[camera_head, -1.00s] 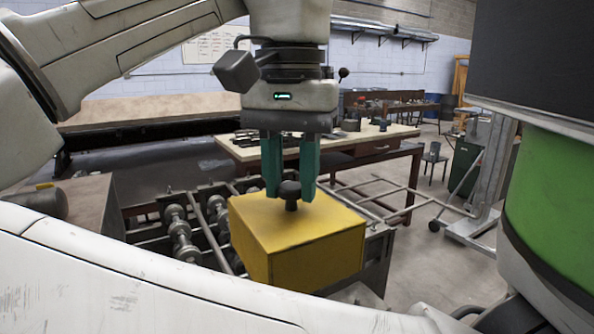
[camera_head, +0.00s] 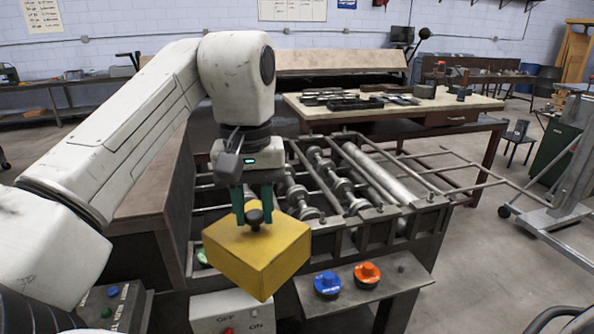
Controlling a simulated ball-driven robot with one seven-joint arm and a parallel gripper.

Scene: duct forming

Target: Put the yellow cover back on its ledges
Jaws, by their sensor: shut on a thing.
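The yellow cover (camera_head: 258,252) is a box-shaped lid with a dark knob (camera_head: 255,217) on its top. My gripper (camera_head: 254,205) points down, its green fingers shut on the knob. The cover hangs from it in front of the near left part of the roller machine (camera_head: 388,222), turned at an angle to the machine's front edge. It hides part of that edge. The machine's top is open, with shafts and rollers (camera_head: 325,185) bare. I cannot single out the ledges.
A panel at the machine's front has a blue knob (camera_head: 327,284) and an orange knob (camera_head: 367,273), right of the cover. A white ON/OFF switch box (camera_head: 228,314) is below it. A worktable with tools (camera_head: 470,105) stands behind.

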